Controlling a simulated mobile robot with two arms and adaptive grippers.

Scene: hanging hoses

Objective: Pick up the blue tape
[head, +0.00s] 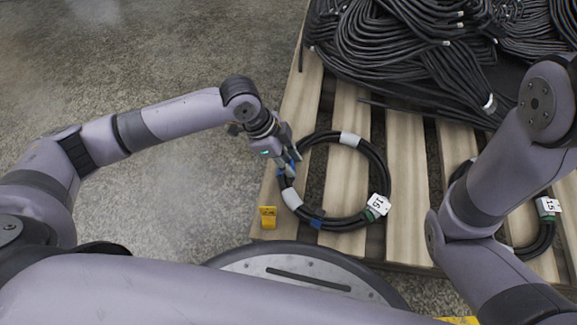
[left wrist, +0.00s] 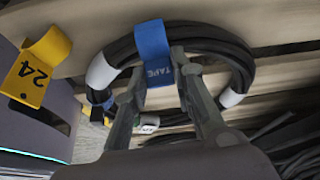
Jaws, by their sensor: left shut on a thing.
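The blue tape (left wrist: 152,40) is a blue tab with "TAPE" lettering, wrapped around a black hose coil (head: 384,165). In the left wrist view, my left gripper (left wrist: 160,66) has its fingers on either side of the tape's lower part and is shut on it. In the head view, my left gripper (head: 290,166) is at the coil's upper left side, and the tape is partly hidden by the fingers. A second blue band (head: 317,218) is at the bottom of the same coil. My right arm shows, but its gripper does not.
The coil lies on a slatted wooden pallet (head: 345,110). It has white bands and a white tag (head: 379,204) marked 15. A yellow tag (head: 268,216) sits on the pallet's left edge. Piled black hoses (head: 400,45) are behind. Another coil (head: 535,243) is at right. Left floor is clear.

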